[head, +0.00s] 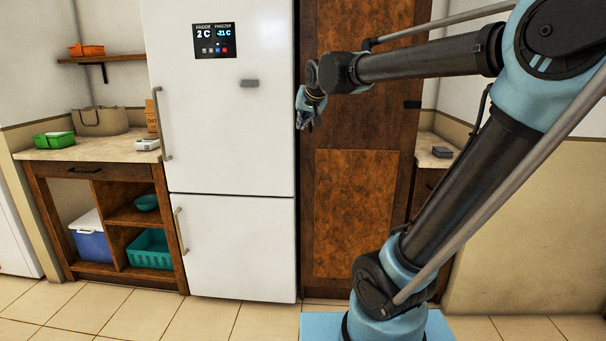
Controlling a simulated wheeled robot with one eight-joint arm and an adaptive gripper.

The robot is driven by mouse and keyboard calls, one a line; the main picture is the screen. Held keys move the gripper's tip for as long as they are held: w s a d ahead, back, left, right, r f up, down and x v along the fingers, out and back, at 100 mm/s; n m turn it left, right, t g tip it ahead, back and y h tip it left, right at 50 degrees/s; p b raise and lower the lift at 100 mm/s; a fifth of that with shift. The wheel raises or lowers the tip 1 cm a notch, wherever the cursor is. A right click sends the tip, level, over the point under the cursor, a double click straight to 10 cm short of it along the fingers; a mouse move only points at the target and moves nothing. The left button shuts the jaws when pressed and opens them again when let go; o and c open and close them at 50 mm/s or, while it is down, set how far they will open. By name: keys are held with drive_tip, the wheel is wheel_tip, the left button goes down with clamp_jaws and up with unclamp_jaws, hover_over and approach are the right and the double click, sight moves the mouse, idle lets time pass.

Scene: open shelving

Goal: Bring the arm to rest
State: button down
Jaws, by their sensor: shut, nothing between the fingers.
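My gripper (304,120) is at the end of my raised arm, near the middle of the head view. It points down and overlaps the gap between the white fridge and the brown wooden door. Its fingers look closed and hold nothing. My arm reaches in from the right, with the elbow high at the upper right. How far the gripper is from the fridge and door surfaces I cannot tell exactly.
A white fridge (230,150) stands closed beside a tall wooden cabinet (355,210). At left, a counter (95,150) bears a green container (54,140) and a basket (100,120). Below are a blue cooler (91,240) and a teal crate (150,250). Tiled floor (130,305) is clear.

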drive_tip(key=s+d+f+g+h, duration=0.1)
drive_tip(key=s+d+f+g, duration=0.1)
drive_tip(key=s+d+f, duration=0.4)
drive_tip(key=s+d+f+g+h, duration=0.1)
drive_tip(key=s+d+f+g, duration=0.2)
drive_tip(key=s+d+f, duration=0.4)
drive_tip(key=s+d+f+g+h, duration=0.1)
drive_tip(key=s+d+f, duration=0.5)
drive_tip(key=s+f, duration=1.1)
drive_tip(key=shift+s+d+g, duration=0.2)
drive_tip(key=shift+s+g, duration=0.15)
drive_tip(key=shift+g, duration=0.35)
